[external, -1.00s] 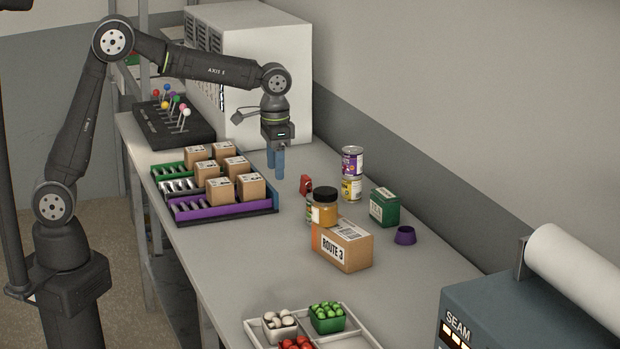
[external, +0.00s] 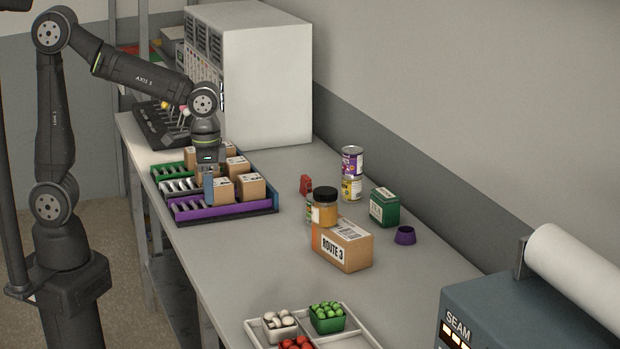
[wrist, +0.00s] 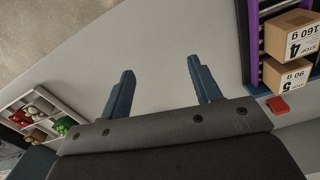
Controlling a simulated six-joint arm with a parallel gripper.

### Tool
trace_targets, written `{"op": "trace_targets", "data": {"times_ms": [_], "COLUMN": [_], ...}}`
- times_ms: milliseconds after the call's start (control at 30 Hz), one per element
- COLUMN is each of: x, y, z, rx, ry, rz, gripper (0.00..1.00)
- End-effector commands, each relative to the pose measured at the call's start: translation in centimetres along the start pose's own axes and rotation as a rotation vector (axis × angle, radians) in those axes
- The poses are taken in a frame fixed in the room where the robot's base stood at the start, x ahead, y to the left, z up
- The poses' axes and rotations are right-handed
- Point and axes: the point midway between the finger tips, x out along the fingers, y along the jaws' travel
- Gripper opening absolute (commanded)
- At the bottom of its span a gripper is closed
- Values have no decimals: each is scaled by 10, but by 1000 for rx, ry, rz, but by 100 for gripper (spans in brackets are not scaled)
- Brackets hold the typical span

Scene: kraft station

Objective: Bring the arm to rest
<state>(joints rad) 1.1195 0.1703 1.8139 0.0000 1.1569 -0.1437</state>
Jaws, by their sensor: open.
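My gripper (external: 208,188) is open and empty. In the external view it hangs from the folded arm, in front of or over the lane rack (external: 225,211) of small brown boxes; its height above them is hard to judge. In the wrist view my gripper (wrist: 162,82) shows two blue fingers spread apart, with only grey table between them. The rack's purple edge (wrist: 252,32) and two labelled boxes, one box (wrist: 292,36) marked 4 and one box (wrist: 285,77) marked 5, lie to the right of the fingers. The arm partly hides the rear boxes in the external view.
A ROUTE 3 carton (external: 343,247) with a jar (external: 325,212), stacked cans (external: 352,173), a green box (external: 384,207) and a purple cup (external: 405,235) stand mid-table. A white cabinet (external: 265,85) stands behind. A white tray (external: 362,335) is at the front. Table left of the carton is clear.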

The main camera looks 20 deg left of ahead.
Motion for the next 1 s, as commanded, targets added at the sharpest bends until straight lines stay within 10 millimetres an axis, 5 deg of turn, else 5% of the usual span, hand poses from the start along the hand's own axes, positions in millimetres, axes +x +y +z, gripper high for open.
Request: {"op": "trace_targets", "data": {"times_ms": [200,533,1000], "x": [7,16,8], "y": [8,-6,6], "z": [34,26,29], "rx": [21,19,22], "ry": [0,-1,3], "rz": [0,0,0], "gripper": [58,58,58]}}
